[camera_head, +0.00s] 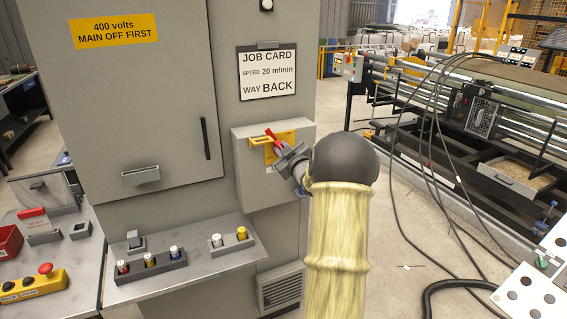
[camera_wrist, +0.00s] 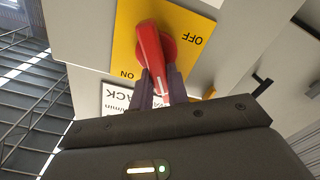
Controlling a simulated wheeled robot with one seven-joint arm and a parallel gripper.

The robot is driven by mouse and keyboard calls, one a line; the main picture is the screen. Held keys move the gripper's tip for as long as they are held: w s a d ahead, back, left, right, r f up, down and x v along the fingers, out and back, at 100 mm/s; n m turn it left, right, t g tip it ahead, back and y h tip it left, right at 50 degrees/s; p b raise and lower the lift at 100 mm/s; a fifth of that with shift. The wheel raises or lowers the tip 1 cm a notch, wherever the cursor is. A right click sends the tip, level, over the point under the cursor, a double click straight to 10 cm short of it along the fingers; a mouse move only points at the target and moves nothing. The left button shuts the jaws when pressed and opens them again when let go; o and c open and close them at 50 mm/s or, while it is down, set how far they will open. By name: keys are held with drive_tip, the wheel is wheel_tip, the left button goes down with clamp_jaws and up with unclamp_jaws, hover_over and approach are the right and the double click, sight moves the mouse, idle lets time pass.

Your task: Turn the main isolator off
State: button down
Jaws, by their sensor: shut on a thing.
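The main isolator is a red rotary handle (camera_head: 272,135) on a yellow plate (camera_head: 284,150), on the front of a grey box on the cabinet. In the wrist view the red handle (camera_wrist: 150,45) stands on the yellow plate (camera_wrist: 128,28), which reads OFF and ON upside down. The handle's free end lies nearer the ON label than the OFF label. My gripper (camera_wrist: 161,86) is shut on the handle's free end, one dark finger on each side. In the head view my gripper (camera_head: 290,158) reaches the box from the right; my wrist hides part of the plate.
A yellow bracket (camera_head: 258,142) sits left of the handle. A job card (camera_head: 267,74) hangs above the box. A grey shelf (camera_head: 200,277) with fuse-like parts juts out below. Black cables (camera_head: 430,130) hang at right, beside a roller machine (camera_head: 480,100).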

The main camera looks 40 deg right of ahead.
drive_tip(key=shift+w+a+f+n+b, duration=0.15)
drive_tip(key=shift+f+n+b, duration=0.2)
drive_tip(key=shift+n+b, duration=1.95)
drive_tip(key=shift+s+a+f+n+b, duration=0.1)
drive_tip(key=shift+a+f+n+b, duration=0.15)
drive_tip(key=shift+n+b, duration=2.05)
drive_tip(key=shift+w+a+f+n+b, duration=0.1)
drive_tip(key=shift+f+n+b, duration=0.3)
drive_tip(key=shift+n+b, duration=1.85)
drive_tip(key=shift+m+b, duration=0.85)
drive_tip(key=shift+b, duration=0.1)
drive_tip(key=c, duration=1.4)
unclamp_jaws()
drive_tip(key=shift+o, duration=0.2)
drive_tip(key=shift+r, duration=0.1)
drive_tip(key=b+v, duration=0.1)
drive_tip(key=v, duration=1.6)
drive_tip(key=shift+s+b, duration=0.25)
drive_tip(key=shift+b, duration=0.05)
